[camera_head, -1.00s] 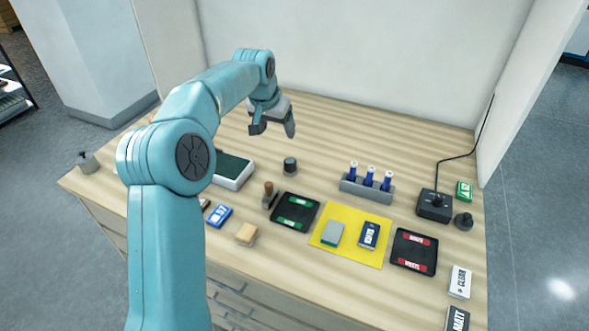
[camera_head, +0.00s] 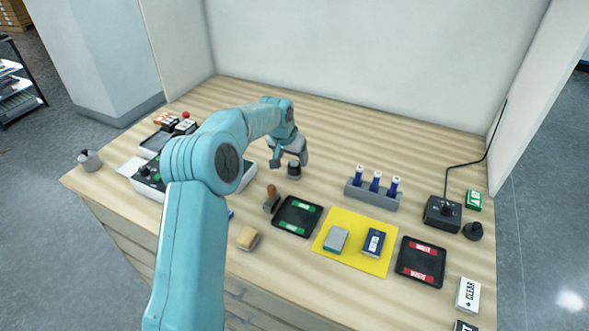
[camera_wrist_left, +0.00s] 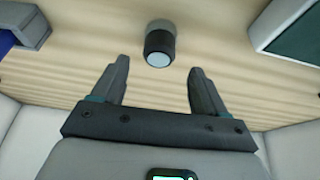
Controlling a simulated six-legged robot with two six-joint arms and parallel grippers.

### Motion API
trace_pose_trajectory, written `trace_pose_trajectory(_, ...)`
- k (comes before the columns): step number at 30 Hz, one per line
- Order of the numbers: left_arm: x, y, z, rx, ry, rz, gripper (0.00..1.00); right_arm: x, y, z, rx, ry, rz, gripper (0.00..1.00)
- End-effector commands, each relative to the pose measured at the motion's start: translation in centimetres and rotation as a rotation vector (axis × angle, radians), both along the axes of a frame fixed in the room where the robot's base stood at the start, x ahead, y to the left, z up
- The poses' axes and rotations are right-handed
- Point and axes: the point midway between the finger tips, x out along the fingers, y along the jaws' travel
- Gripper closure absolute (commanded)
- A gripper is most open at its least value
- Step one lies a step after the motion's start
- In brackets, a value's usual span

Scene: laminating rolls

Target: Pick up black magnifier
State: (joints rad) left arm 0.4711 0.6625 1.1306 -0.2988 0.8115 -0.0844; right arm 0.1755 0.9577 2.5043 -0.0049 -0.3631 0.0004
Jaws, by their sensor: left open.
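The black magnifier (camera_head: 294,171) is a small dark upright cylinder on the wooden table, left of the middle in the head view. In the left wrist view the magnifier (camera_wrist_left: 160,46) shows a pale round lens face and lies just beyond the fingertips, roughly centred between them. My left gripper (camera_head: 289,160) is open and empty, above and close to the magnifier, and its fingers partly overlap it in the head view. The open fingers also show in the left wrist view (camera_wrist_left: 158,68). I cannot tell whether they touch it. My right gripper is not in view.
A wooden-handled stamp (camera_head: 271,199) and a black tray with green labels (camera_head: 298,216) stand nearby. A grey rack with blue bottles (camera_head: 372,194) is to the right. A yellow mat (camera_head: 333,260) lies in front. The table behind is clear.

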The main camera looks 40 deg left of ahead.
Motion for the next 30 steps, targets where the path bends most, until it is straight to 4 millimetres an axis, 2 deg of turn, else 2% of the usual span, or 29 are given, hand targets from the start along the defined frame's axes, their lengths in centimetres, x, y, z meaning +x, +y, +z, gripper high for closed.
trace_pose_trajectory(5,0.9,0.2,-2.3,-0.002,0.004,0.000,0.27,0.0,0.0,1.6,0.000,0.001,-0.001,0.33)
trace_pose_trajectory(9,1.7,0.4,-4.2,-0.001,0.003,0.000,0.27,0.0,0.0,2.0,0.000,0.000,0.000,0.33)
trace_pose_trajectory(17,1.9,0.5,-4.7,0.000,0.000,0.000,0.27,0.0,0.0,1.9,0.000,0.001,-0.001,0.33)
trace_pose_trajectory(18,1.9,0.5,-4.7,0.000,0.000,0.000,0.30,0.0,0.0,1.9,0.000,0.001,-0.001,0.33)
trace_pose_trajectory(23,1.9,0.5,-4.7,0.000,0.001,0.000,0.82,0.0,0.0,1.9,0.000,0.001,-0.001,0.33)
trace_pose_trajectory(24,1.9,0.5,-4.8,0.000,0.001,0.000,0.88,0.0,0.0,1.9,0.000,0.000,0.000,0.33)
trace_pose_trajectory(30,1.9,0.4,-4.9,-0.002,0.004,-0.001,0.88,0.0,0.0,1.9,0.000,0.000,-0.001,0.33)
